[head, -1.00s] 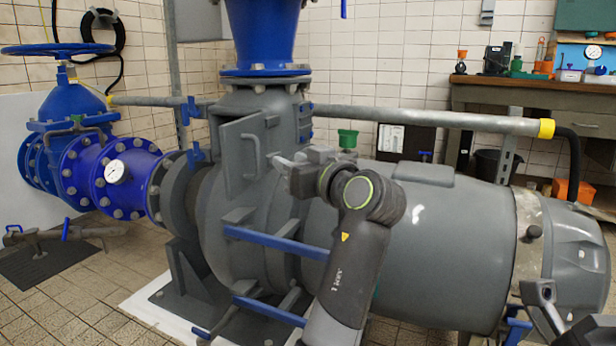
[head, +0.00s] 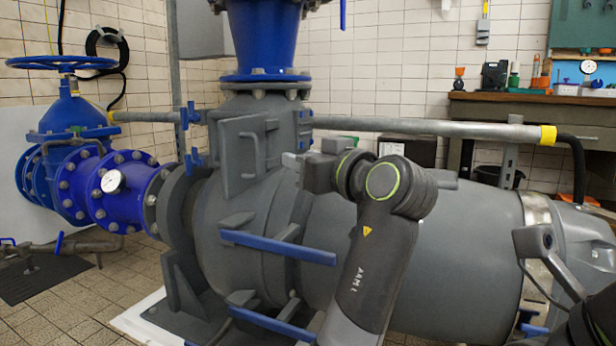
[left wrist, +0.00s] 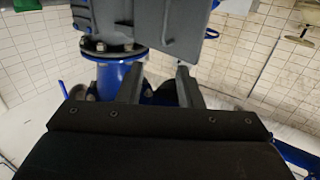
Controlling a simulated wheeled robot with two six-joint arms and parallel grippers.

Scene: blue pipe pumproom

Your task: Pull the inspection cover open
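The inspection cover (head: 235,158) is a grey square plate with a thin bar handle (head: 257,152) on the grey pump housing. I cannot tell whether it stands slightly ajar. In the left wrist view the cover (left wrist: 190,20) and its handle (left wrist: 168,22) are at the top, beyond the fingertips. My left gripper (head: 291,162) is just right of the cover, apart from the handle. In the left wrist view its two fingers (left wrist: 158,86) are spread with nothing between them. My right gripper (head: 535,243) shows partly at the right edge; its fingers are unclear.
Blue bars (head: 277,246) stick out from the pump below the cover. A blue flanged pipe (head: 265,40) rises above it. A valve with a handwheel (head: 58,63) and gauge (head: 113,181) stands left. A grey rail (head: 420,127) runs behind. A workbench (head: 540,105) is at back right.

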